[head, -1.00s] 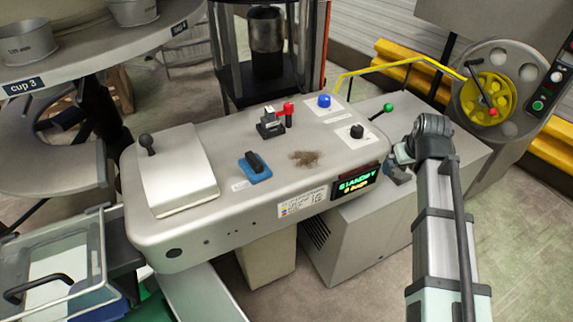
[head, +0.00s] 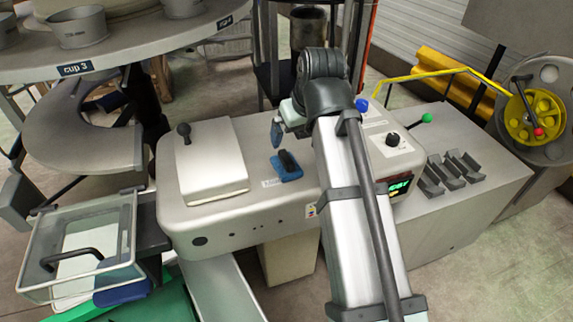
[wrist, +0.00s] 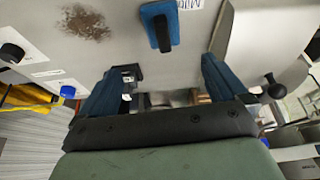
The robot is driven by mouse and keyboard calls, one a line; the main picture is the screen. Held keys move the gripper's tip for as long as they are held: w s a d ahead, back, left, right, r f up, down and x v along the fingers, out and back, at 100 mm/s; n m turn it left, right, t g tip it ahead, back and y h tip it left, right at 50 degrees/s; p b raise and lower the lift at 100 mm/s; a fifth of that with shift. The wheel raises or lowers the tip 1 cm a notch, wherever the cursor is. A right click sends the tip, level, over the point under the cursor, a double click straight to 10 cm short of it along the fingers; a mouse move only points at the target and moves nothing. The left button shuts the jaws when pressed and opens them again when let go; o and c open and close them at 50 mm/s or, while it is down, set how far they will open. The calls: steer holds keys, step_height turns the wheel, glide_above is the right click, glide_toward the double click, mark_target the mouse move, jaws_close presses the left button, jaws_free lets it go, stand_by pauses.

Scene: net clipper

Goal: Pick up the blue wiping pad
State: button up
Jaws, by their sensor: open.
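The blue wiping pad (head: 287,167) has a black handle and lies on the grey machine top, right of the white lid. In the wrist view the pad (wrist: 160,25) is at the top centre, beyond the fingertips and apart from them. My gripper (head: 278,130) hangs above the machine top, behind the pad in the head view. In the wrist view my gripper (wrist: 160,75) shows two blue fingers spread wide with nothing between them. My arm hides part of the machine top in the head view.
The white lid (head: 210,160) with a black knob stands left of the pad. A brown smudge (wrist: 85,22), a blue button (wrist: 68,91) and a black knob (wrist: 12,53) are on the machine top. A clear-sided bin (head: 85,245) is at lower left.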

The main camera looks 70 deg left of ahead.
mark_target(287, 158)
steer(key=shift+s+x, duration=0.15)
steer(key=shift+x, duration=3.25)
steer(key=shift+s+x, duration=0.1)
steer(key=shift+x, duration=3.35)
steer(key=shift+d, duration=0.25)
steer(key=c, duration=1.1)
